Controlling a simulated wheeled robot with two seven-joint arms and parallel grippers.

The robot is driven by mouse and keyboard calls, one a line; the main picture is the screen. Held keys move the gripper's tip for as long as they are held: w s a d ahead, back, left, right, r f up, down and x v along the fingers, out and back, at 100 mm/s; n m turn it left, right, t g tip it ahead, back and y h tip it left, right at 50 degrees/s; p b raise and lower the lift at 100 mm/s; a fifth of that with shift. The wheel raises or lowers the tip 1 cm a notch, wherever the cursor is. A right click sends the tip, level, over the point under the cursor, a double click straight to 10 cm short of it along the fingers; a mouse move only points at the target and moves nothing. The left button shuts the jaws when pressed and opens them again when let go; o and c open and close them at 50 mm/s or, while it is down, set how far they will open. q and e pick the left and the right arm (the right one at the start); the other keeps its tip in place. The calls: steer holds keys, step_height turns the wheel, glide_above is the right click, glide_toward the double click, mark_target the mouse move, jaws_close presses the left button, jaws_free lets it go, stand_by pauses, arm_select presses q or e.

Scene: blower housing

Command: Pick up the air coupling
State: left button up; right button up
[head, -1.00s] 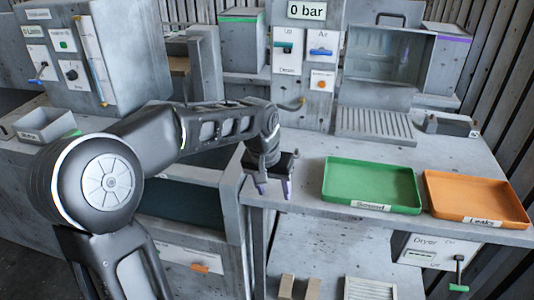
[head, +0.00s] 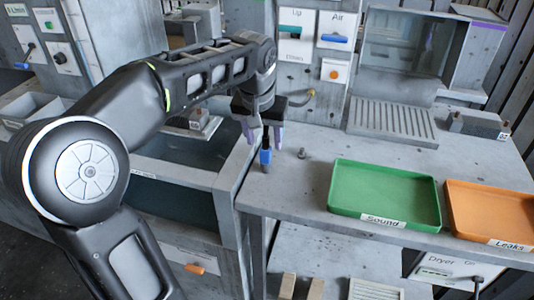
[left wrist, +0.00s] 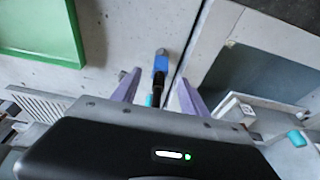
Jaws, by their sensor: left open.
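The air coupling, a small upright piece with a blue sleeve (head: 266,157) and a black upper part, stands at the left edge of the grey bench. My left gripper (head: 263,138) is above it, pointing down, with its two purple fingers apart. The black part is between the fingers in the head view. In the left wrist view the blue sleeve (left wrist: 160,63) shows just beyond the open fingertips (left wrist: 159,78). I cannot tell whether a finger touches it. My right gripper is not in view.
A small metal stud (head: 302,154) is right of the coupling. A green tray (head: 385,222) labelled Sound and an orange tray (head: 490,240) labelled Leaks lie further right. An open dark tank (head: 175,205) is left of the bench edge. A control panel (head: 318,45) rises behind.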

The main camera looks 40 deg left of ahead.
mark_target(267, 156)
arm_select(q)
steer(key=shift+x, duration=1.4)
steer(key=shift+x, duration=2.6)
jaws_close()
